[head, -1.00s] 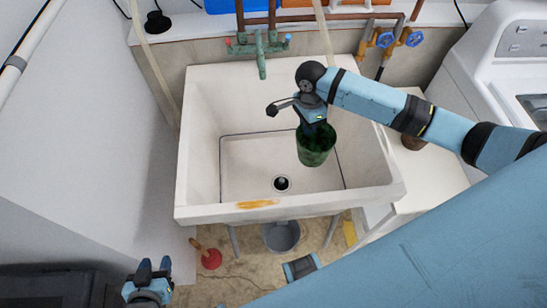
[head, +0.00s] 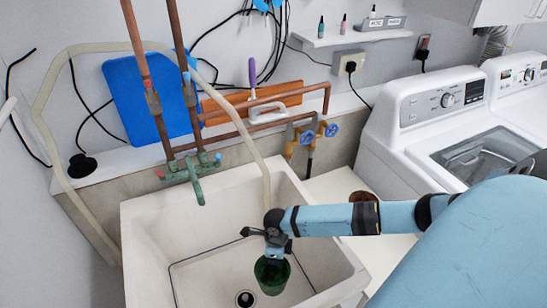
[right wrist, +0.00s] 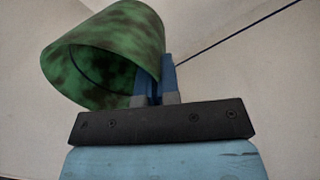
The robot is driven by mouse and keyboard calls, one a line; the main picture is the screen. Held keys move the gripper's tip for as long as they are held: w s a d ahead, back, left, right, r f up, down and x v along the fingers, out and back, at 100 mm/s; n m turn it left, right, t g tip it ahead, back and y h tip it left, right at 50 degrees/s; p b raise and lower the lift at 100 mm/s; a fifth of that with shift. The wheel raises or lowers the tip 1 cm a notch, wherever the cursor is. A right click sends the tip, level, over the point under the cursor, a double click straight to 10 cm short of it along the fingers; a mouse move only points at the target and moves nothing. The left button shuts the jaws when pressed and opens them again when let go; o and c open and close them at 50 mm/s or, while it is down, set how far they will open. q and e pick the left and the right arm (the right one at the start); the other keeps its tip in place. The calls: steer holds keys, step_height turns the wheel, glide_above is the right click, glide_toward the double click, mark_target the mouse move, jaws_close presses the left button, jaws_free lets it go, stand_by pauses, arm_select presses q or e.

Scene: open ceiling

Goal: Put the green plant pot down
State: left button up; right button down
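The green plant pot (head: 272,279) is held over the sink basin (head: 165,225), a little right of and beyond the drain. My right gripper (head: 274,257) is above it in the head view. In the right wrist view, the pot (right wrist: 110,50) is mottled dark green and open-mouthed. The fingers of the right gripper (right wrist: 157,82) are closed on its wall near the rim. The gap between the pot and the basin floor is hard to judge. My left gripper is not in view.
A green tap (head: 196,180) juts over the back of the sink, and a pale hose (head: 259,165) hangs beside it. A white counter (head: 335,187) is to the right, with a small brown pot (head: 362,197) partly behind my arm. A washing machine (head: 440,130) stands farther right.

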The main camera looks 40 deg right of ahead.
mark_target(275, 273)
step_height(275, 273, down, 11)
steer(key=shift+r+b, duration=0.15)
steer(key=shift+b, duration=0.35)
steer(key=shift+a, duration=0.1)
steer(key=c, duration=1.3)
jaws_free()
steer(key=shift+c, duration=0.2)
step_height(275, 273, up, 12)
steer(key=w+d, duration=0.1)
steer(key=shift+d+p, duration=0.15)
steer(key=shift+p, duration=0.3)
